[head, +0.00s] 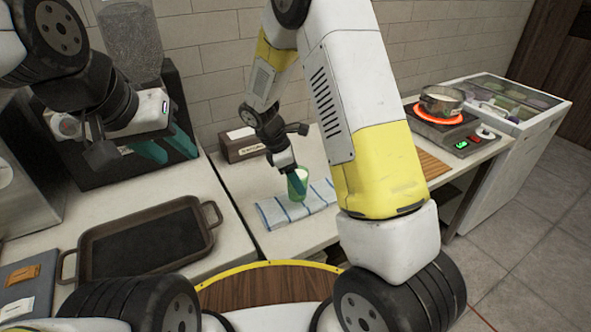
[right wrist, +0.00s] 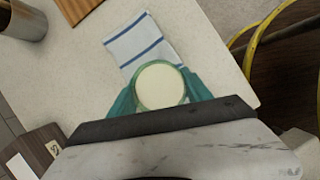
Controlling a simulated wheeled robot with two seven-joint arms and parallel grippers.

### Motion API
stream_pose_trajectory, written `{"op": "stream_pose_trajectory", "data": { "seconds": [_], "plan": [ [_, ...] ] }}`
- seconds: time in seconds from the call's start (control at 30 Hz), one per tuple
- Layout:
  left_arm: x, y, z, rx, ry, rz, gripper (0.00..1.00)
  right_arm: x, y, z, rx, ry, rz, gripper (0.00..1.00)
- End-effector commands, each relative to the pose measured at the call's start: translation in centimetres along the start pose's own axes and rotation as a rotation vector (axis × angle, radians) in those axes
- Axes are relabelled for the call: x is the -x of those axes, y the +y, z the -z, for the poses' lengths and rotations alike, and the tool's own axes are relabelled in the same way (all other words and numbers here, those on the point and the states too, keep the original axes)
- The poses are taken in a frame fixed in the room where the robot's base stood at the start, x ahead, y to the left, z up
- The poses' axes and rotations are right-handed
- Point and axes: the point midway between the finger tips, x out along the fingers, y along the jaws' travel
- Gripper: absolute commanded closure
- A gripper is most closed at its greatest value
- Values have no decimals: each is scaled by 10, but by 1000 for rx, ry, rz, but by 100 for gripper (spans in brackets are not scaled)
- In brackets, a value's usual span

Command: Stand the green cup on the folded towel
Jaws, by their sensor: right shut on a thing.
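The green cup (head: 298,181) is upright at the folded towel, with pale contents inside; it also shows in the right wrist view (right wrist: 160,85). The folded towel (head: 283,211) is white with blue stripes and lies on the counter; in the right wrist view (right wrist: 136,40) part of it is hidden by the cup. My right gripper (head: 291,183) is shut on the cup, with a teal finger on each side. I cannot tell whether the cup's base touches the towel. My left gripper (head: 165,150) is at the upper left, its teal fingers apart and empty.
A dark tray with handles (head: 150,240) lies on the left counter. A small wooden box (head: 241,145) stands behind the towel. A pot (head: 441,101) sits on a glowing burner (head: 438,116) at the right. A wooden board (head: 430,164) lies before the burner.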

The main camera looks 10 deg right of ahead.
Motion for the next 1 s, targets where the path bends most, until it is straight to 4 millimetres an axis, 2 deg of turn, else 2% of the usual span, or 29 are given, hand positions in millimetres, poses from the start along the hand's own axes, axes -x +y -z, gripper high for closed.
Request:
{"op": "stream_pose_trajectory", "data": {
  "seconds": [0.1,0.2,0.5,0.93,0.97,1.0],
  "plan": [
    [0,0,0,0,0,0,60,-6,11,-10,-1,0,1,95],
    [0,0,0,0,0,0,60,-8,15,-13,2,0,1,95],
    [0,0,0,0,0,0,60,-39,14,-1,3,-1,2,95],
    [0,0,0,0,0,0,60,-45,15,2,1,1,1,94],
    [0,0,0,0,0,0,60,-46,14,2,1,1,1,100],
    [0,0,0,0,0,0,60,-48,14,3,1,1,2,100]
  ]
}}
